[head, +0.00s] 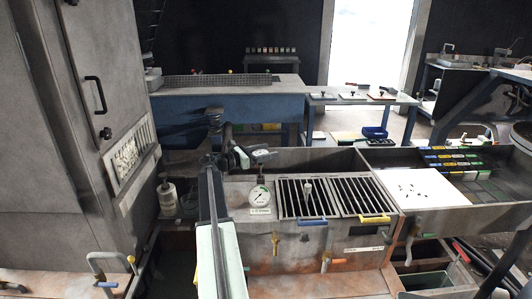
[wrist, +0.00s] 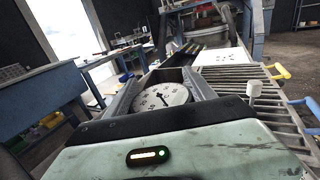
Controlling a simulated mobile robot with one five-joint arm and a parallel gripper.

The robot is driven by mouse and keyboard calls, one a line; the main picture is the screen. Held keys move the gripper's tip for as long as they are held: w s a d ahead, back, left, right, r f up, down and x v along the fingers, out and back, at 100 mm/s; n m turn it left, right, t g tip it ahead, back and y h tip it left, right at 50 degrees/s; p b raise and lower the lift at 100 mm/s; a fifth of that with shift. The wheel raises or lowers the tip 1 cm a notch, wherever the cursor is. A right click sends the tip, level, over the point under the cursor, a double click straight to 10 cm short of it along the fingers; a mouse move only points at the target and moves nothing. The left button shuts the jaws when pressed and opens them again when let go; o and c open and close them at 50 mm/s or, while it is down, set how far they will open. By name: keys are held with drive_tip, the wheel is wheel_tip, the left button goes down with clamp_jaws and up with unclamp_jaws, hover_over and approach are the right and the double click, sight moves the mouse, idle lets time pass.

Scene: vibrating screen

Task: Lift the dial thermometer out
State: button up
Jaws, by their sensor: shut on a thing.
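The dial thermometer (wrist: 162,97) has a round white face with dark marks and a needle. In the wrist view it sits between my two gripper fingers (wrist: 165,88), which are shut on it.
A white sheet (head: 418,188) lies on the right tray. A tall grey cabinet (head: 75,130) is at left.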

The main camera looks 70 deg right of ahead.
drive_tip(key=shift+r+p, duration=1.45)
drive_tip(key=shift+r, duration=0.35)
wheel_tip(320, 180, up, 15)
drive_tip(key=p, duration=1.5)
